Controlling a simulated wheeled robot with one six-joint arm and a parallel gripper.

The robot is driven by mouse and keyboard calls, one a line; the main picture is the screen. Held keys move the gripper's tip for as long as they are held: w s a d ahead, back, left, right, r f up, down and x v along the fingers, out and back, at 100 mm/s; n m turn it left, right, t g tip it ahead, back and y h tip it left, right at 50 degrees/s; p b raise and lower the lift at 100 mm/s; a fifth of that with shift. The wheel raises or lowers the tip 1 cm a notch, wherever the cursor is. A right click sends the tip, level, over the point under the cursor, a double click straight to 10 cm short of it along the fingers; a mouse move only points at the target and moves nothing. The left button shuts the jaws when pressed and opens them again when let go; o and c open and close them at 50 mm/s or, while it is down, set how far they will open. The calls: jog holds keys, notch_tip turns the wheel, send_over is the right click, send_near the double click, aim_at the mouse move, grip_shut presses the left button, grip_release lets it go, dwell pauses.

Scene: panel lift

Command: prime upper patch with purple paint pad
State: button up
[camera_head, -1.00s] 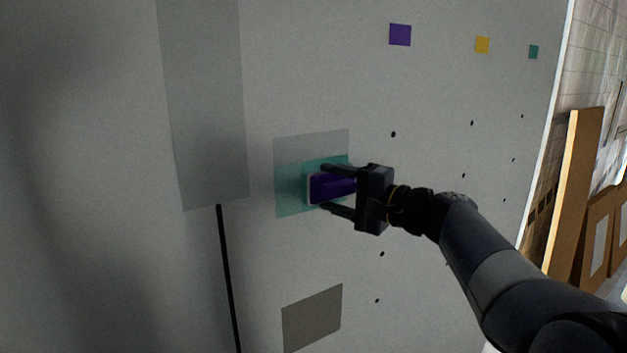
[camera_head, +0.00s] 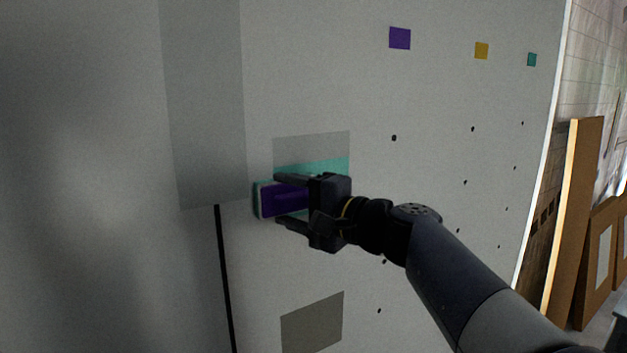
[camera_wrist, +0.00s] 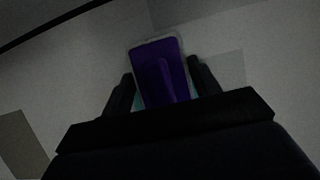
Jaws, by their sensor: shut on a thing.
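My gripper (camera_head: 290,199) is shut on the purple paint pad (camera_head: 268,201), which is held up at the white panel. The pad's edge shows teal in the head view. The pad also shows in the wrist view (camera_wrist: 158,68) between the two fingers. The upper patch (camera_head: 295,146) is a grey square on the panel; its upper strip is bare grey and a teal band (camera_head: 335,167) runs below that. The pad overhangs the patch's left edge, low down. Pad and gripper hide the patch's lower part. Whether the pad touches the panel I cannot tell.
A lower grey patch (camera_head: 312,323) lies below. A tall grey strip (camera_head: 205,100) and a black line (camera_head: 225,280) are to the left. Boards (camera_head: 573,215) lean beyond the panel's right edge.

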aim_at(341, 157)
jog(key=shift+s+a+r+p, duration=0.2)
jog(key=shift+a+r+p, duration=0.1)
jog(key=shift+r+p, duration=0.45)
jog(key=shift+s+a+r+p, duration=0.15)
jog(key=shift+a+r+p, duration=0.25)
jog(key=shift+r, duration=0.6)
jog(key=shift+s+a+r+p, duration=0.2)
jog(key=shift+r+p, duration=0.45)
jog(key=shift+r, duration=0.2)
jog(key=shift+w+d+f, duration=0.1)
jog(key=shift+w+d, duration=0.45)
jog(key=shift+d, duration=0.25)
jog(key=shift+w+d+r, duration=0.1)
jog(key=shift+w+d, duration=0.4)
jog(key=shift+d, duration=0.25)
jog(key=shift+w+d+f, duration=0.1)
jog(key=shift+w+d, duration=0.45)
jog(key=shift+d, duration=0.25)
jog(key=shift+w+d+p, duration=0.15)
jog(key=shift+w+d, duration=0.9)
jog(key=shift+d, duration=0.5)
jog(key=shift+w+d+p, duration=0.2)
jog(key=shift+w+d, duration=0.8)
jog(key=shift+d, duration=0.5)
jog(key=shift+w+d+p, duration=0.15)
jog(key=shift+w+d, duration=0.9)
jog(key=shift+d, duration=0.5)
